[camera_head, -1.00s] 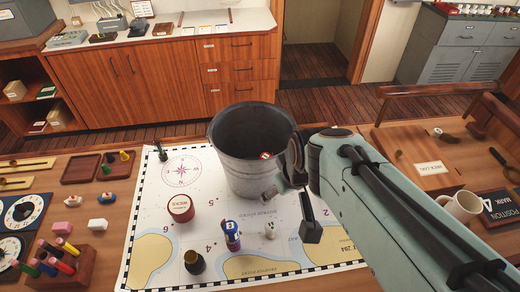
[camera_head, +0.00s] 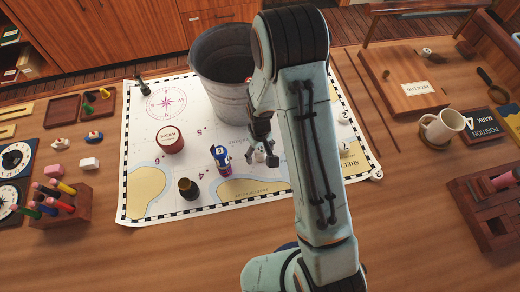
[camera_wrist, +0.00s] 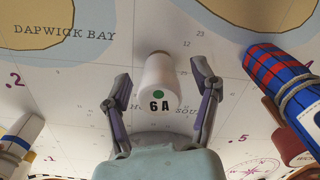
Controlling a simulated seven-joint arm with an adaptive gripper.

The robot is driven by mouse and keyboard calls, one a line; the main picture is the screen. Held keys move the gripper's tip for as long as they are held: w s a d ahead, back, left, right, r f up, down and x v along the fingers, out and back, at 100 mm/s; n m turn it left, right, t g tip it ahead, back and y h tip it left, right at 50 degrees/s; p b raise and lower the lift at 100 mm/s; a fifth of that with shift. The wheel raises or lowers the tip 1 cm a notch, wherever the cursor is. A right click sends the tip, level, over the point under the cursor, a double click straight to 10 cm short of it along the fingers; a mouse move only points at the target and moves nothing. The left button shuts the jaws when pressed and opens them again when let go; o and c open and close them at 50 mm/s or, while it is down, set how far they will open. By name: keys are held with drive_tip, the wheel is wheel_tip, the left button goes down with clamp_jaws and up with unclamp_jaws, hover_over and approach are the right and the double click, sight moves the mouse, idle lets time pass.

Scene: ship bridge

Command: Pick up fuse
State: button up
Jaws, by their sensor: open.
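The fuse (camera_wrist: 160,78) is a white cylinder with a green dot and the marking "6 A". In the wrist view it lies between the two fingers of my open gripper (camera_wrist: 160,92), with a gap visible on each side. In the head view my gripper (camera_head: 263,152) is low over the chart, just in front of the bucket, and the small white fuse (camera_head: 260,156) is partly hidden by the fingers.
A metal bucket (camera_head: 222,85) stands close behind on the chart (camera_head: 240,188). A blue-and-red figure-like object (camera_head: 222,160), a dark bottle (camera_head: 188,188) and a round red box (camera_head: 170,139) stand to the left. A mug (camera_head: 440,127) is at right.

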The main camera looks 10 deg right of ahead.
drive_tip(key=shift+f, duration=0.3)
clamp_jaws()
